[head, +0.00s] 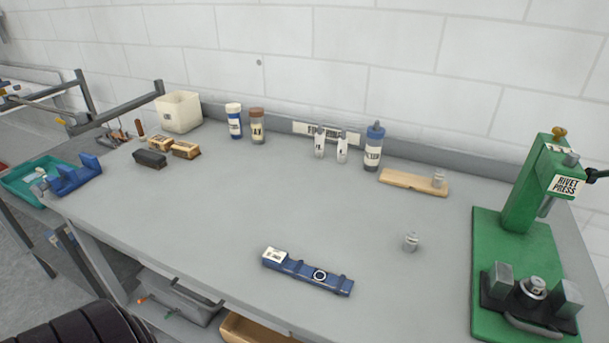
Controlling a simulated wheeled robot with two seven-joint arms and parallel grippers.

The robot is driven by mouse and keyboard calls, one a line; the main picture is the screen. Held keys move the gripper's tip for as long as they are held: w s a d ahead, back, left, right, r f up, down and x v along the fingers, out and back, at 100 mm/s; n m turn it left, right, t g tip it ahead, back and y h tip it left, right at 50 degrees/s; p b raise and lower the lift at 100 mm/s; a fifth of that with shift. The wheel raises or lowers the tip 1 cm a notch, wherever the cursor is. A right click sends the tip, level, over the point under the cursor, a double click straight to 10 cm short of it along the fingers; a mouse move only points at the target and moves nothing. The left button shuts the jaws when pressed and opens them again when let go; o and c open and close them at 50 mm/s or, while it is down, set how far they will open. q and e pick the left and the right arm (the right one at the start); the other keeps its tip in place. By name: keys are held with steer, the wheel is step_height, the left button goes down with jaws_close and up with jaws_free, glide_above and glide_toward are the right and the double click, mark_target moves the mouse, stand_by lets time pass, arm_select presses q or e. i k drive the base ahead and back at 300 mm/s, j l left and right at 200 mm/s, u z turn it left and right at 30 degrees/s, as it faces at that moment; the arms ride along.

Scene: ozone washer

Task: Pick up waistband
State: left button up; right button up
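A blue strip-like piece (312,276) lies flat near the front edge of the grey workbench (330,210). It has a white label at its left end and a dark-rimmed round fitting near its middle. It may be the waistband; its label is too small to read for sure. Nothing touches it from above. Another blue object (75,176) rests at the teal tray (40,172) on the far left. Neither of my grippers shows in the head view.
A green rivet press (530,215) stands at the right. A small metal cylinder (411,242) stands right of the blue strip. A wooden board (410,181), bottles (374,148), brushes (150,158) and a cream bin (179,111) sit farther back. The bench middle is clear.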

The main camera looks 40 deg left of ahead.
mark_target(279, 260)
steer(key=u, duration=1.2)
